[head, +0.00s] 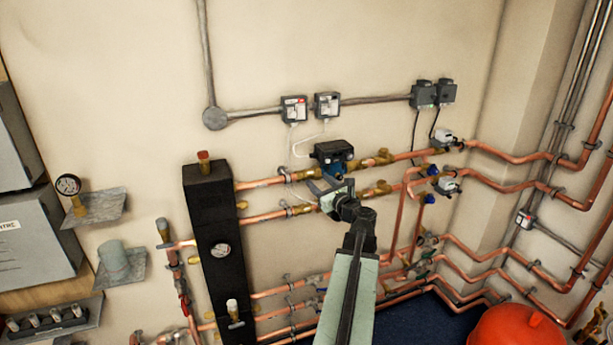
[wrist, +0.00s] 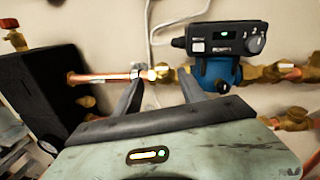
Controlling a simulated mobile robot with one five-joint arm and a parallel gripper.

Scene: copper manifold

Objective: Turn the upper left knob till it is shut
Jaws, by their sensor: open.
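My gripper (head: 318,191) is open in front of the upper copper pipe, just below the blue and black pump (head: 334,157). In the wrist view my gripper's two dark fingers (wrist: 160,80) point at a brass fitting (wrist: 163,73) left of the pump, with nothing held between them. The pump, also in the wrist view (wrist: 218,72), has a round grey knob (wrist: 255,43) on its black front. A red-topped brass fitting (head: 204,160) stands on the black manifold block (head: 212,215). I cannot tell which part is the upper left knob, or its setting.
Several copper pipes run right from the black block. Blue handles (head: 433,170) sit farther right. A white cable (head: 298,148) hangs near the pump. A gauge shelf (head: 95,208) is at left and a red vessel (head: 515,325) at lower right.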

